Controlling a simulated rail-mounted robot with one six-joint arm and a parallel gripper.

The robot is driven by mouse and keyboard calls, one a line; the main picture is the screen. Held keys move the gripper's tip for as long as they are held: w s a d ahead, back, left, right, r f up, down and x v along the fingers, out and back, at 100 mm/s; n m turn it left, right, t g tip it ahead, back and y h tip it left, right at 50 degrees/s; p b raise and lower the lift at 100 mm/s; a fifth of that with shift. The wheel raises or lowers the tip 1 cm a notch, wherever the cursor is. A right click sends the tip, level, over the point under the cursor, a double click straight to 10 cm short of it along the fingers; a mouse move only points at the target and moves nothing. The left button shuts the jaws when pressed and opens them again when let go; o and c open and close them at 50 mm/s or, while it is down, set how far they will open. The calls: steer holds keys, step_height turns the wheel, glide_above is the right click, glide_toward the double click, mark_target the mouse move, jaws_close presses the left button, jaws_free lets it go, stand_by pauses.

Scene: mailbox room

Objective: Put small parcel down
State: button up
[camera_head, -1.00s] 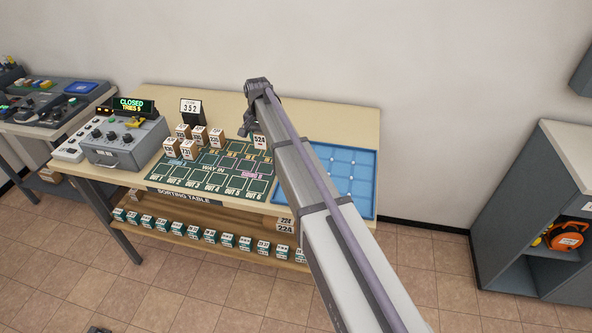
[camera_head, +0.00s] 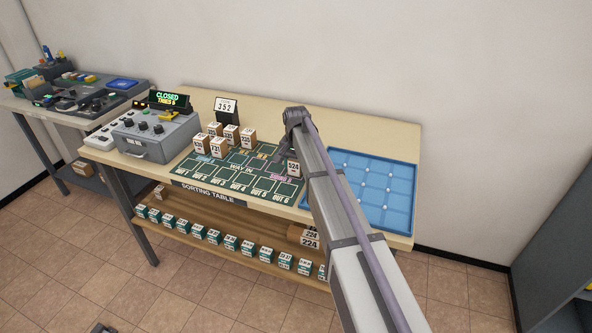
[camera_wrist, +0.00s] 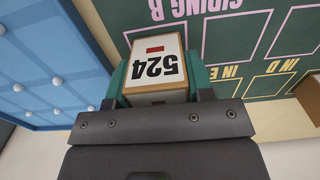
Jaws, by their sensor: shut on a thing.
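The small parcel (camera_head: 293,168) is a white-and-brown box labelled 524. In the wrist view the parcel (camera_wrist: 155,68) sits between the green pads of my gripper (camera_wrist: 160,78), label facing the camera and upside down. My gripper (camera_head: 289,161) is shut on it, over the right part of the green sorting board (camera_head: 237,170). In the wrist view the board (camera_wrist: 225,40) shows pink SIDING lettering beside the parcel. I cannot tell whether the parcel touches the board. My arm hides part of the board.
A blue tray (camera_head: 375,190) lies right of my gripper. Several numbered boxes (camera_head: 231,135) stand at the board's back left, near a 352 display (camera_head: 226,108). A grey machine (camera_head: 150,137) with a CLOSED sign stands farther left. More boxes line the lower shelf (camera_head: 240,252).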

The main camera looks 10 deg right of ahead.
steer(key=shift+f, duration=0.1)
steer(key=o, duration=1)
steer(key=shift+c, duration=0.2)
step_height(320, 180, up, 13)
steer(key=p, duration=1.2)
steer(key=shift+f, duration=0.2)
steer(key=s+n, duration=0.6)
steer(key=s, duration=2.7)
steer(key=shift+s+f, duration=0.15)
steer(key=shift+s, duration=0.25)
